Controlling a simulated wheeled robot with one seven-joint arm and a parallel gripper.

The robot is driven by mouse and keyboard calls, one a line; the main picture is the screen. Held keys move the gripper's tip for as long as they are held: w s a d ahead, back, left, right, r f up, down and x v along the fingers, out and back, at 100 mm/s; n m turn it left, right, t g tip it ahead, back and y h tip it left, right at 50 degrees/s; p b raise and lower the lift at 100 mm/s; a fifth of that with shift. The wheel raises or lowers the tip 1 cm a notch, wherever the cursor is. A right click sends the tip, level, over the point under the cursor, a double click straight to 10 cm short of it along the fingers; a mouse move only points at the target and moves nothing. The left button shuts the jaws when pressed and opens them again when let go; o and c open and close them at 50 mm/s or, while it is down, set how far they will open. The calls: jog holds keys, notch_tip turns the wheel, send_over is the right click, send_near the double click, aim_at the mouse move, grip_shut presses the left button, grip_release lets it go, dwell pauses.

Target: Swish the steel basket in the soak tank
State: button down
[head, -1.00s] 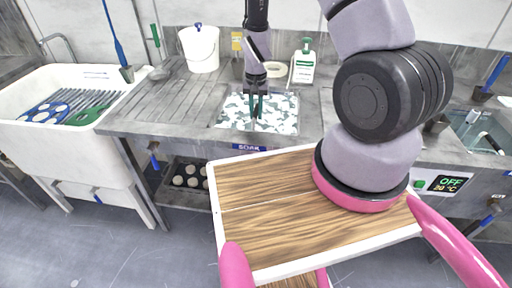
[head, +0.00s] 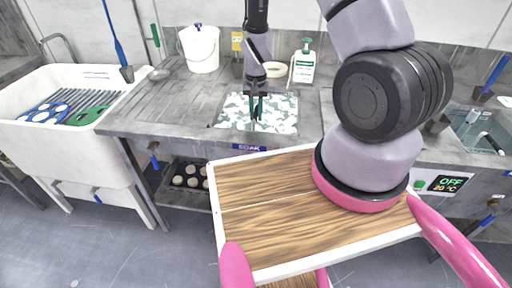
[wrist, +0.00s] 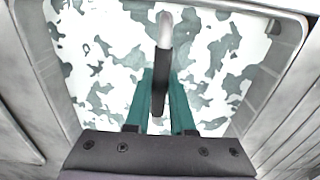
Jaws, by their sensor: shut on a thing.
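The soak tank (head: 214,121) is set into the steel counter, above a blue "SOAK" label. White foam with grey-green patches (wrist: 215,45) covers its liquid. My gripper (head: 257,112) points down over the middle of the tank, its teal fingers close to the foam. In the wrist view the fingers (wrist: 160,105) are shut on the upright handle of the steel basket (wrist: 164,32), a bright metal bar with a dark grip section. The rest of the basket is hidden under the foam. The tank's inner wall (wrist: 272,85) shows to the right, apart from the fingers.
A white bucket (head: 200,48) and a white spray bottle (head: 303,64) stand behind the tank. A white sink (head: 50,140) is at left. Another basin (head: 485,130) with an "OFF 20 °C" display (head: 446,184) is at right. A wooden-topped tray (head: 265,210) is in front.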

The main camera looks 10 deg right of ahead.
notch_tip(320, 180, up, 16)
dwell(1.2)
jog(key=shift+s+f, duration=0.1)
jog(key=shift+f, duration=0.05)
dwell(1.2)
